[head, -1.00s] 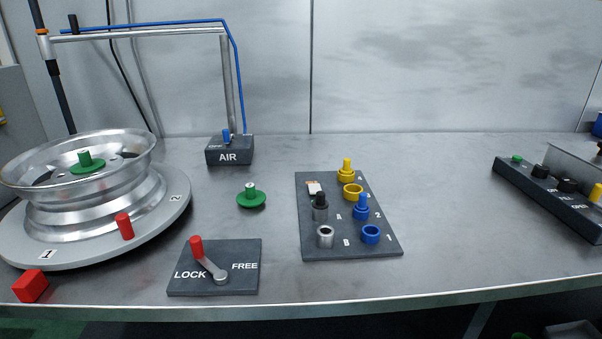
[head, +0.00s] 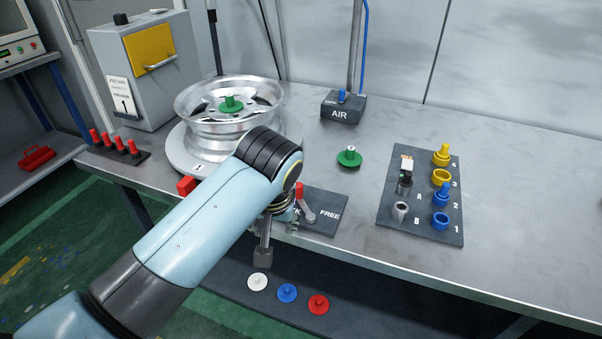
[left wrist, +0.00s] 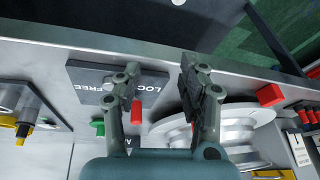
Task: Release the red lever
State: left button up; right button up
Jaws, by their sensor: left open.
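The lever (head: 308,213) has a red handle and a grey arm on a dark LOCK/FREE plate (head: 327,228) at the table's front edge. Its red handle leans up-left from the pivot, towards the LOCK side. My left gripper (head: 278,236) is open and empty beside the plate's left end, and my arm hides part of the plate and the LOCK word. In the left wrist view, my open fingers (left wrist: 158,68) are spread, with the red handle (left wrist: 136,112) beyond and close to the left-hand finger. I cannot tell whether they touch. My right gripper is not in view.
A silver wheel (head: 190,105) with a green knob stands on a disc behind my arm. A red block (head: 186,185) is at the table edge. A green knob (head: 349,156), the AIR box (head: 343,107) and a panel of coloured pegs (head: 420,220) stand behind and right.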

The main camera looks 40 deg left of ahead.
aim_at(299, 185)
pick_arm(q)
jog(key=w+d+r+n+p, duration=0.1)
jog(key=w+r+n, duration=0.4)
jog(key=w+r, duration=0.4)
jog(key=shift+y, duration=0.4)
jog(key=x, duration=0.6)
jog(key=s+x, duration=0.1)
jog(key=x, duration=0.2)
jog(key=shift+a+f, duration=0.1)
jog(key=shift+a, duration=0.05)
jog(key=shift+c, duration=0.5)
grip_shut()
